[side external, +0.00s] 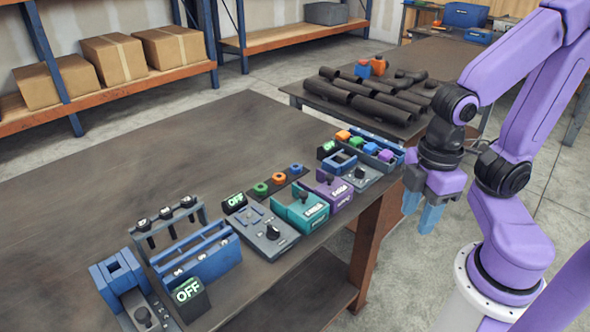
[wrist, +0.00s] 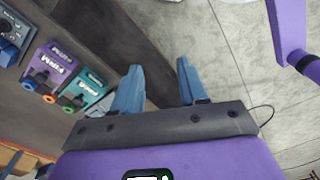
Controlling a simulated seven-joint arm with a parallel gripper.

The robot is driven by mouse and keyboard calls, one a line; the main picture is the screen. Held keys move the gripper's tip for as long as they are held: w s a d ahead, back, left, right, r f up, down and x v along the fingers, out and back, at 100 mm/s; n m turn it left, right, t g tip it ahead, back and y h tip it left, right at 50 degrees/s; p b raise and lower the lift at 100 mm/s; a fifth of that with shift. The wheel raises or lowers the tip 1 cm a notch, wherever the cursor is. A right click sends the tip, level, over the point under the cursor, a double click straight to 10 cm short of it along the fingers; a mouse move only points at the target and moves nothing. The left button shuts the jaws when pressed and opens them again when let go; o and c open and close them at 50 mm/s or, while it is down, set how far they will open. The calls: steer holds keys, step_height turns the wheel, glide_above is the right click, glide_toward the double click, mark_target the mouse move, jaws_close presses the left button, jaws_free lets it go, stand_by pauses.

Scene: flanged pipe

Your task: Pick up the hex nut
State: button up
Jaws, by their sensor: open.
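My gripper (side external: 419,220) is open and empty, with blue fingers pointing down beside the table's right edge, over the floor side. In the wrist view its two fingers (wrist: 159,68) stand apart with nothing between them. Small nut-like pieces with holes lie in a row on the table: a green one (side external: 262,188), an orange one (side external: 278,178) and a blue one (side external: 295,169). Several more coloured pieces, including an orange one (side external: 343,136), sit at a blue tray (side external: 399,156) near the far right corner. I cannot tell which piece is the hex nut.
The dark table (side external: 120,150) is clear on its left and back. Along its front edge stand a teal fixture (side external: 300,212), a purple fixture (side external: 333,190), a grey switch box (side external: 262,232) and a blue rack (side external: 205,258). Black pipes (side external: 360,100) lie on a table behind.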

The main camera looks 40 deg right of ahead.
steer(key=o, duration=0.5)
